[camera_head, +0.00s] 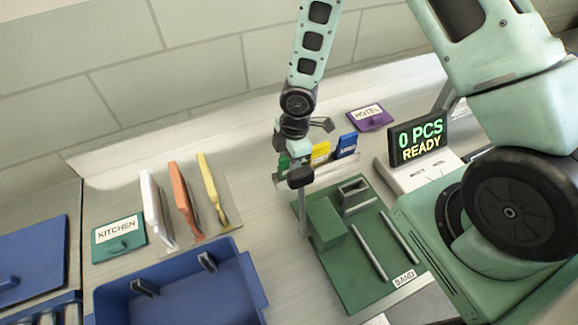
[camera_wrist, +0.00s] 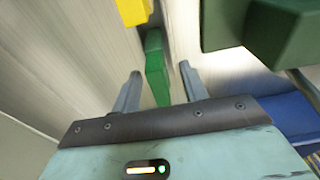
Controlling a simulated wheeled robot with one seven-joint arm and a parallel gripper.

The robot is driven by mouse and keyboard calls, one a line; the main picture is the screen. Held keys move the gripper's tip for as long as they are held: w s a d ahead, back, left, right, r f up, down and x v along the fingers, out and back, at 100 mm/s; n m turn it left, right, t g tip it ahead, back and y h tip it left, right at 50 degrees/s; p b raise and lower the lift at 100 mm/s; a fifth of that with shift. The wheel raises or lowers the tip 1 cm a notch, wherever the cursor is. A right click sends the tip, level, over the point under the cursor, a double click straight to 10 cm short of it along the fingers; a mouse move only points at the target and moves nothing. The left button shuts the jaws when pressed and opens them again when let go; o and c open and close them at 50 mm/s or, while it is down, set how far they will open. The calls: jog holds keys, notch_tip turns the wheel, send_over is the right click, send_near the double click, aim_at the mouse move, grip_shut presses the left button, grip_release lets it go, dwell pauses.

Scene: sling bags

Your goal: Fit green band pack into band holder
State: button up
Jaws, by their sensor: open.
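The green band pack (camera_head: 284,161) stands at the left end of a row of packs in the head view, partly hidden by my gripper. In the wrist view the green band pack (camera_wrist: 156,68) shows upright beyond and between my fingertips. My gripper (camera_wrist: 159,74) is open, with one finger to each side of the pack in the picture; I cannot tell whether either touches it. A green board with a BAND label (camera_head: 404,278) lies right of centre in the head view. It carries a grey open-topped holder (camera_head: 355,190), a green block (camera_head: 327,224) and two grey rods.
A yellow pack (camera_head: 320,153) and a blue pack (camera_head: 346,145) stand beside the green one. A display (camera_head: 418,140) reads "0 PCS READY". A blue bin (camera_head: 250,275) is at front left. A thin grey post (camera_head: 303,215) rises near the board's left edge.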

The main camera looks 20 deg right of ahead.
jog(key=shift+f, duration=0.4)
grip_shut()
